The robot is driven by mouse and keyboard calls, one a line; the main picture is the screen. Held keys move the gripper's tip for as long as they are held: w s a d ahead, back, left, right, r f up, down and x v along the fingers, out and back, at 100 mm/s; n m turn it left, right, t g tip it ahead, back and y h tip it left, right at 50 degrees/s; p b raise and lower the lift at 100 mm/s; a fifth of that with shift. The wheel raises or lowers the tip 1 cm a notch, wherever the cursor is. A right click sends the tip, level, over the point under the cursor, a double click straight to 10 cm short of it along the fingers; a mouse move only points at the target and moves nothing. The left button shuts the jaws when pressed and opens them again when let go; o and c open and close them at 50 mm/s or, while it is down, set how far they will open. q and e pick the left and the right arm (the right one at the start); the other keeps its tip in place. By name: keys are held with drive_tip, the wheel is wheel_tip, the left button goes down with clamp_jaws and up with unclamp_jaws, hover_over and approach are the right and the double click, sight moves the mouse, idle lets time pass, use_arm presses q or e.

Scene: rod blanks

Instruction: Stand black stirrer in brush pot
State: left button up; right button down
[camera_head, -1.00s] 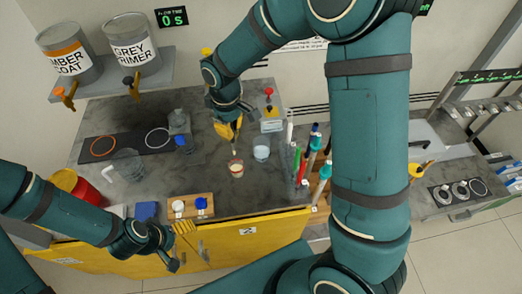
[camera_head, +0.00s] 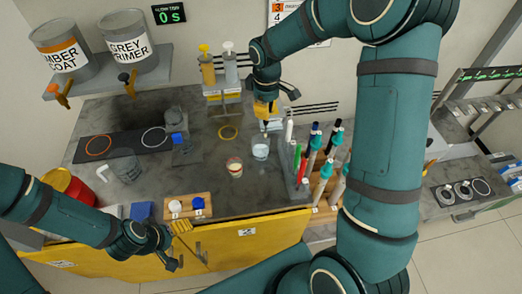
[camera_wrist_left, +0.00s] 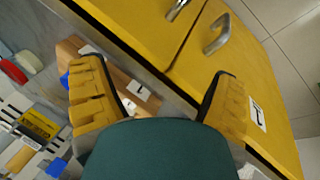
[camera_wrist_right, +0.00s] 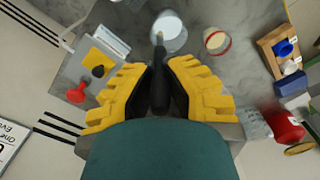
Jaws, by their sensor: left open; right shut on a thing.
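My right gripper (camera_head: 266,120) is shut on the black stirrer (camera_wrist_right: 160,88), whose dark handle shows between the fingers in the right wrist view. The stirrer's thin lower end points at a clear glass (camera_head: 261,150), also in the right wrist view (camera_wrist_right: 172,40). It overlaps the glass's mouth there; I cannot tell whether it is inside. I cannot tell for sure which vessel is the brush pot. A cup with a reddish band (camera_head: 235,168) stands left of the glass. My left gripper (camera_wrist_left: 155,70) is open and empty near the cabinet front.
A rack of upright rods (camera_head: 318,165) stands right of the glass. A dispenser stand (camera_head: 222,85) is behind, beside my right arm. A wooden block (camera_head: 188,207) with white and blue pieces lies at the front edge. The counter around the yellow ring (camera_head: 228,132) is clear.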

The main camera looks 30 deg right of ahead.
sight(266, 125)
drive_tip(key=shift+f+b, duration=2.15)
drive_tip(key=shift+f, duration=0.85)
drive_tip(key=c, duration=1)
unclamp_jaws()
drive_tip(key=shift+c, duration=0.2)
drive_tip(key=shift+r, duration=0.2)
wheel_tip(266, 125, up, 12)
drive_tip(key=shift+f, duration=0.1)
